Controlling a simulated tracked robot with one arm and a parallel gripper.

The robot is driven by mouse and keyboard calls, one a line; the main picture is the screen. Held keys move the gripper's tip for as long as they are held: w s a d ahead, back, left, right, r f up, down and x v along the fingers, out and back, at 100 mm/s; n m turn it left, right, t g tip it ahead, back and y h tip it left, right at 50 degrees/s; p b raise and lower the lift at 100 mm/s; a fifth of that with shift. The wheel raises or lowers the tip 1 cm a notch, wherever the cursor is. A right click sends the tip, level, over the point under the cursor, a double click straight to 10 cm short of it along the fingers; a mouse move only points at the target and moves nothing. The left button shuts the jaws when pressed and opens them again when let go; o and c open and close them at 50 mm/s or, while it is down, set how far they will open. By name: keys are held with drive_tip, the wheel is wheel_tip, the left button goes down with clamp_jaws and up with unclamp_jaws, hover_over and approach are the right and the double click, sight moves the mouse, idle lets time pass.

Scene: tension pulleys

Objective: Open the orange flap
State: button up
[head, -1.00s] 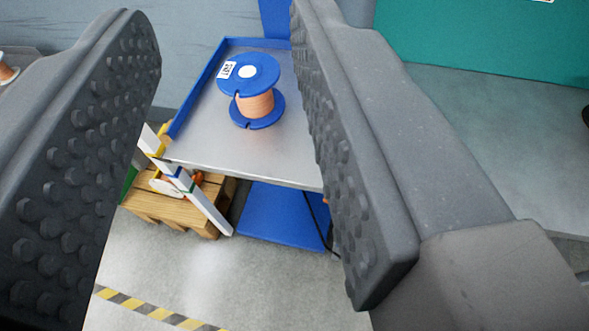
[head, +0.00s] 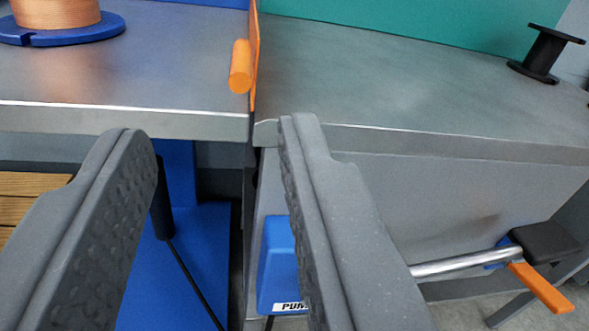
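The orange flap (head: 254,58) is a thin upright panel seen nearly edge-on, standing at the seam between two metal tables. An orange cylindrical handle (head: 240,66) sticks out from its left side. My gripper (head: 205,135) is open and empty, with its two dark textured fingers in the lower half of the picture. The fingertips are below and in front of the table edge in the picture, apart from the flap and its handle.
A copper-wound spool on a blue flange (head: 65,28) stands on the left table (head: 150,75). The right table (head: 400,80) carries a black spool (head: 543,55). Below are a blue box (head: 277,265), a metal bar (head: 465,263) and an orange lever (head: 541,287).

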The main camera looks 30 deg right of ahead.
sight(239, 89)
drive_tip(key=b+x, duration=0.1)
drive_tip(key=x, duration=0.3)
drive_tip(key=f+b+x, duration=0.1)
drive_tip(key=x, duration=0.4)
drive_tip(key=b+x, duration=0.1)
drive_tip(key=x, duration=0.3)
drive_tip(key=shift+d+f, duration=0.25)
drive_tip(key=shift+d, duration=0.15)
clamp_jaws()
